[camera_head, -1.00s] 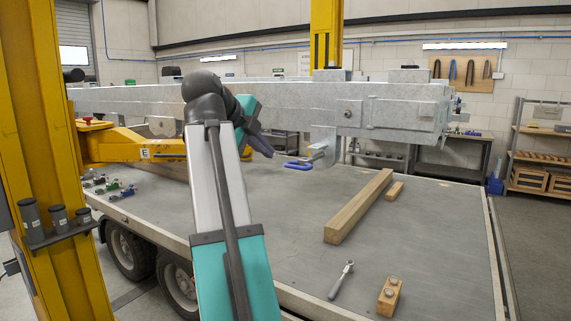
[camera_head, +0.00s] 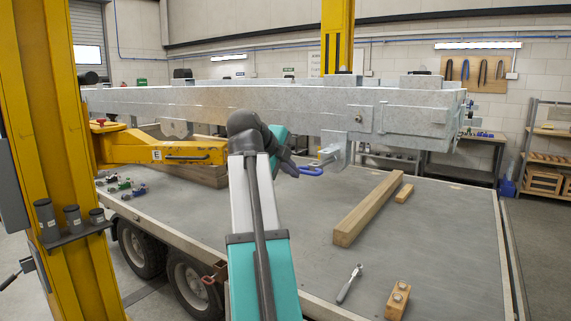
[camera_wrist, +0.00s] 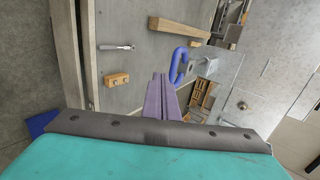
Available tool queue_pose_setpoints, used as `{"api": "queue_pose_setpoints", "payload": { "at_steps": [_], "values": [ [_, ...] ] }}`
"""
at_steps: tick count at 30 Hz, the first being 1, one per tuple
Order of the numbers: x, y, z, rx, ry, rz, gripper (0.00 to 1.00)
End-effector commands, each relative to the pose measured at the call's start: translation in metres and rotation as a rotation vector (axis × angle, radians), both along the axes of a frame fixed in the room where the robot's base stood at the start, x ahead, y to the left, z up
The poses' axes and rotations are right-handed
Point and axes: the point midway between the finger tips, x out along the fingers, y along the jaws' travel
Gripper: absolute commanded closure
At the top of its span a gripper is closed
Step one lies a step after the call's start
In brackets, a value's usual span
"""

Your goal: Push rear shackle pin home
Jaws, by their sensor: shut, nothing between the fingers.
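A blue shackle (camera_head: 312,171) hangs at a grey bracket (camera_head: 340,156) under the galvanized trailer frame (camera_head: 260,100). It also shows in the wrist view (camera_wrist: 175,66), with its loop beside the bracket. A grey pin-like part (camera_head: 324,161) sits between shackle and bracket, but how far it is in I cannot tell. My gripper (camera_head: 294,172) is shut and empty, just left of the shackle loop. In the wrist view my purple-grey fingers (camera_wrist: 160,84) are together and point toward the shackle; contact cannot be told.
On the flat deck (camera_head: 270,215) lie a long timber (camera_head: 368,208), a short timber (camera_head: 404,193), a ratchet (camera_head: 349,284) and a wooden block with two metal studs (camera_head: 397,300). A yellow lifting arm (camera_head: 170,152) supports the frame at left. Deck space below the shackle is clear.

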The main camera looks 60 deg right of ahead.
Motion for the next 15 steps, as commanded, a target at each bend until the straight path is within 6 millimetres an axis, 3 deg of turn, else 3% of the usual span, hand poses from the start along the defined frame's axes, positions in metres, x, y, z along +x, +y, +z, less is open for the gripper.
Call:
{"api": "queue_pose_setpoints", "payload": {
  "at_steps": [6, 15],
  "values": [
    [0.000, -0.027, -0.004, 0.002, 0.001, -0.001, 1.00],
    [0.000, -0.040, -0.007, 0.000, 0.000, 0.000, 1.00]
  ]
}}
